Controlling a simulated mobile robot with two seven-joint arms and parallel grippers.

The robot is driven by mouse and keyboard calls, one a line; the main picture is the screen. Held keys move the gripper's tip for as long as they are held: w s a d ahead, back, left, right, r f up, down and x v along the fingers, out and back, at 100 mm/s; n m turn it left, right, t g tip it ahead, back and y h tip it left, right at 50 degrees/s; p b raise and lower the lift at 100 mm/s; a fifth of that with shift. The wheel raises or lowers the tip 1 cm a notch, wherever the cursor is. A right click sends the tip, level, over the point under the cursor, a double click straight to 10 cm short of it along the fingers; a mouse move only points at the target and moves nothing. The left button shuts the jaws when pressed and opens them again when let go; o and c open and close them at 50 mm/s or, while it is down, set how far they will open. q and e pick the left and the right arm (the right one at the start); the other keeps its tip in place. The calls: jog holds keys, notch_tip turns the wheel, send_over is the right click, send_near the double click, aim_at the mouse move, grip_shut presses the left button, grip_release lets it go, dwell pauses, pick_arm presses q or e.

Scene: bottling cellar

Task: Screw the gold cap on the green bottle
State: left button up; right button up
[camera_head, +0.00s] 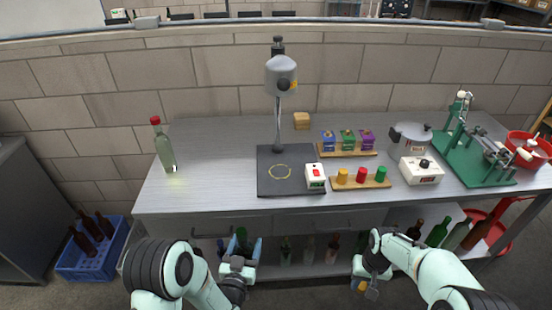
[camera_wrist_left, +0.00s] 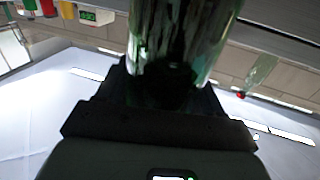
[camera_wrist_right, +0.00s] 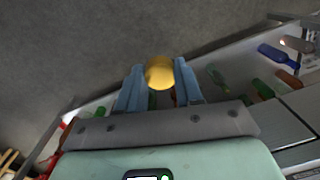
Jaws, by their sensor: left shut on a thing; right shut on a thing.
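My left gripper (camera_head: 241,256) is low in front of the table and shut on the green bottle (camera_head: 242,238). The bottle fills the top middle of the left wrist view (camera_wrist_left: 183,38), where its neck and top are out of the picture. My right gripper (camera_head: 368,284) is in front of the table, to the right of the left one, and shut on the gold cap (camera_head: 361,286). In the right wrist view the round gold cap (camera_wrist_right: 160,72) sits between the blue fingertips. The cap and the bottle are well apart.
The grey table (camera_head: 215,180) holds a pale bottle with a red top (camera_head: 164,150), a dark press stand (camera_head: 290,160), a rack of coloured caps (camera_head: 352,184) and a green capping device (camera_head: 475,155). Several bottles stand on the shelf below. A blue crate (camera_head: 90,265) is at left.

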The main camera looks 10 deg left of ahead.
pick_arm(q)
jog(key=shift+r, duration=0.1)
jog(key=w+d+f+m+g+h, duration=0.1)
jog(key=d+f+m+g+h, duration=0.1)
jog(key=d+m+h, duration=0.2)
jog(key=w+d+f+m+g+h, duration=0.1)
jog(key=d+f+m+g+h, duration=0.1)
jog(key=d+m+h, duration=0.2)
jog(key=d+h, duration=0.3)
jog(key=d, duration=0.2)
jog(key=shift+d+h, duration=0.25)
jog(key=shift+h, duration=0.05)
jog(key=shift+r, duration=0.1)
pick_arm(e)
jog(key=w+a+r+n, duration=0.2)
jog(key=a+r+n, duration=0.1)
jog(key=a+r, duration=0.7)
jog(key=w+a+r+n, duration=0.2)
jog(key=a+r+n, duration=0.2)
jog(key=a+r, duration=0.6)
jog(key=shift+w+a+t, duration=0.15)
jog(key=shift+a+t, duration=0.15)
jog(key=shift+a, duration=0.85)
jog(key=shift+f, duration=2.1)
